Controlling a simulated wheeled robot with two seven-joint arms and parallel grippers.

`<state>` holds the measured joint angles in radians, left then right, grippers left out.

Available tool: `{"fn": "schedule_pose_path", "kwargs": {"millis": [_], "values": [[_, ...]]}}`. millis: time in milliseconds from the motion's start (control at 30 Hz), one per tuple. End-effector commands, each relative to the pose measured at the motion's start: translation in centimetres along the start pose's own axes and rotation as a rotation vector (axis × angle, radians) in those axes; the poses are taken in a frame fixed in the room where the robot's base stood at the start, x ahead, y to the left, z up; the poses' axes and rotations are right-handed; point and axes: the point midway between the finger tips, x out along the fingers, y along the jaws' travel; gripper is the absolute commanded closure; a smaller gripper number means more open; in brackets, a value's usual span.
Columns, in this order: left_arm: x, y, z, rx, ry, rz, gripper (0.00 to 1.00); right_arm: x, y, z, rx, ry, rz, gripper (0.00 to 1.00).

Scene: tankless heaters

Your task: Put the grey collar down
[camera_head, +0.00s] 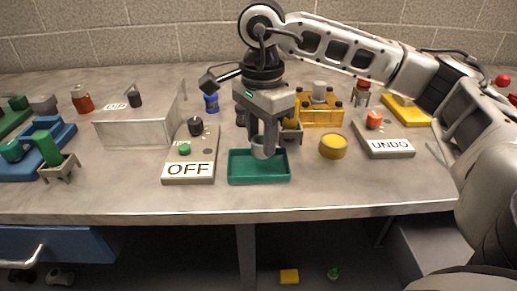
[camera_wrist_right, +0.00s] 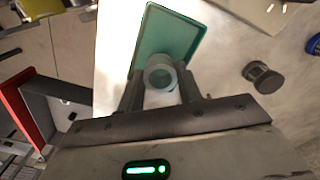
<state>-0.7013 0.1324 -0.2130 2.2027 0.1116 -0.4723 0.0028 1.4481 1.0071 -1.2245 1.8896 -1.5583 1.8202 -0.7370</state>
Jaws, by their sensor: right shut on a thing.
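The grey collar (camera_head: 263,152) is a short ring between the fingertips of my right gripper (camera_head: 264,150). The right gripper is shut on it and points down over the green tray (camera_head: 236,179). In the right wrist view the collar (camera_wrist_right: 160,76) shows as a round ring held between the two fingers (camera_wrist_right: 160,88), with the tray (camera_wrist_right: 186,28) behind it. I cannot tell whether the collar touches the tray floor. My left gripper is not in view.
An OFF box (camera_head: 188,183) stands just left of the tray, and a yellow round part (camera_head: 333,146) to its right. An UNDO box (camera_head: 385,153) is further right. A yellow rack (camera_head: 322,118) stands behind. Bare table lies in front of the tray.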

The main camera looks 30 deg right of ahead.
Motion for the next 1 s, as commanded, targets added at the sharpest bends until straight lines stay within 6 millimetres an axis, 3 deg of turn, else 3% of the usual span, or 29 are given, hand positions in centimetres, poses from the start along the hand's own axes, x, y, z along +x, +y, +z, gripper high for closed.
{"fn": "schedule_pose_path", "kwargs": {"millis": [233,667,700,1000], "values": [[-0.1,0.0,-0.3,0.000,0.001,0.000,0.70,3.3,-0.4,0.3,0.001,0.001,0.002,0.88],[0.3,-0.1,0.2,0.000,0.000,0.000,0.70,4.2,-0.4,0.3,0.000,0.000,0.001,0.88],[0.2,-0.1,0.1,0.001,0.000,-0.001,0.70,4.0,-0.4,0.3,0.000,0.000,0.001,0.57],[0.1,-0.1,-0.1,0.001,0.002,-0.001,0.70,3.9,-0.4,0.3,0.000,0.000,0.001,0.56]]}}
